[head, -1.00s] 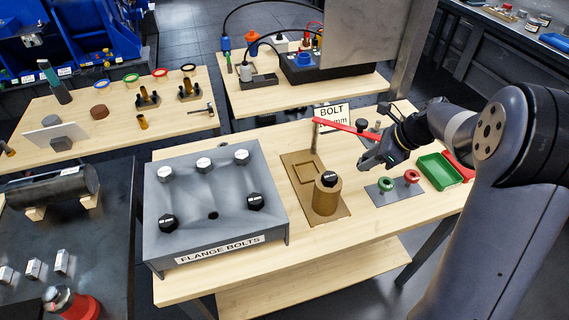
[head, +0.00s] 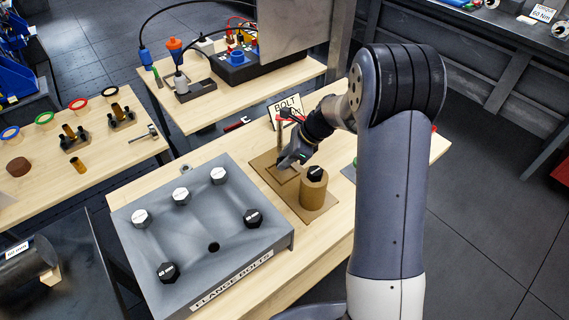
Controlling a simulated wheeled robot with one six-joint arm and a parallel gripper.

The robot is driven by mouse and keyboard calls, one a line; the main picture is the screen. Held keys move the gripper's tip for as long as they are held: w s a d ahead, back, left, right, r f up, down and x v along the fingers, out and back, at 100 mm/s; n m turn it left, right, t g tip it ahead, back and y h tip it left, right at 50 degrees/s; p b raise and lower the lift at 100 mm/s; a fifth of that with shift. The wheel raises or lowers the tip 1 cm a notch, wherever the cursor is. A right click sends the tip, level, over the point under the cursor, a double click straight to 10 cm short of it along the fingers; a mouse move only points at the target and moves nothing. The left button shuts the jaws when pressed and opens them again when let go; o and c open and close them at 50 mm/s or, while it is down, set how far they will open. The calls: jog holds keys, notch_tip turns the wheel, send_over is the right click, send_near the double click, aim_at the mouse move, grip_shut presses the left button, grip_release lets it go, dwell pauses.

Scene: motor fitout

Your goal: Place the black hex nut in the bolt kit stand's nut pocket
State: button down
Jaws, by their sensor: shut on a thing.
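The bolt kit stand (head: 320,213) is a brown plate with a square pocket area at its back left. A brown cylinder (head: 313,192) on it holds a black hex-headed bolt (head: 315,173). My gripper (head: 284,163) is low over the pocket area and partly covers it. It is shut on a small dark piece, apparently the black hex nut, mostly hidden by the fingers. I cannot tell whether the piece touches the stand.
A grey flange block (head: 225,180) with several bolts stands left of the stand. The BOLT sign (head: 287,106) stands just behind my gripper. My arm hides much of the table's right side. A bench with electrical gear (head: 232,68) is behind.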

jog(key=shift+f, duration=1.6)
jog(key=c, duration=1.3)
grip_release()
jog(key=v, duration=1.2)
jog(key=shift+b, duration=0.3)
jog(key=shift+d+r, duration=0.1)
jog(key=shift+r, duration=0.05)
